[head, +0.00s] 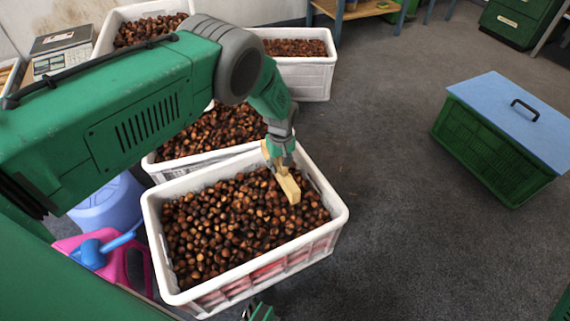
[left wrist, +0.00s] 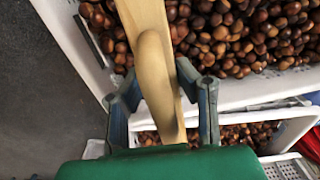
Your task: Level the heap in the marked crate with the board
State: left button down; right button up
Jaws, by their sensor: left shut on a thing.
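The near white crate (head: 338,213) has red patches on its outer side and holds a heap of brown chestnuts (head: 235,225). The heap lies fairly even, just below the rim. My left gripper (head: 279,160) is over the crate's far right part, shut on the pale wooden board (head: 290,188). The board slants down to the chestnuts; whether its end touches them I cannot tell. In the left wrist view the board (left wrist: 150,30) sits between both fingers (left wrist: 163,100), in front of the crate's chestnuts (left wrist: 230,35). A small green and dark part at the head view's bottom edge may be my right gripper (head: 260,312).
Another chestnut crate (head: 165,170) stands close behind, with more crates (head: 310,75) farther back. A pink container (head: 133,262) with a blue scoop (head: 90,254) and a lilac bucket (head: 105,205) stand left. A green crate with a blue lid (head: 510,115) stands right; the floor between is clear.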

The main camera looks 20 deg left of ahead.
pick_arm(q)
jog(key=shift+d+f, duration=0.65)
jog(key=shift+d, duration=0.2)
jog(key=shift+d+f, duration=0.15)
jog(key=shift+f, duration=0.1)
notch_tip(320, 180, down, 10)
jog(key=b, duration=0.7)
jog(key=shift+r, duration=0.1)
jog(key=s+a, duration=0.4)
jog(key=s, duration=0.1)
jog(key=s+a, duration=0.4)
jog(key=s, duration=0.1)
jog(key=s+a+p, duration=0.1)
jog(key=s+a, duration=0.3)
jog(key=s, duration=0.1)
jog(key=shift+s+a+r, duration=0.15)
jog(key=shift+a+r, duration=0.05)
jog(key=shift+r, duration=0.1)
jog(key=s+a+p, duration=0.1)
jog(key=s+a, duration=0.1)
jog(key=s, duration=0.1)
jog(key=s+a+p, duration=0.1)
jog(key=s+a, duration=0.2)
jog(key=s+a+p, duration=0.2)
jog(key=s+a, duration=0.1)
jog(key=s, duration=0.1)
jog(key=shift+s+a, duration=0.1)
notch_tip(320, 180, up, 10)
jog(key=p, duration=0.8)
jog(key=shift+f, duration=0.15)
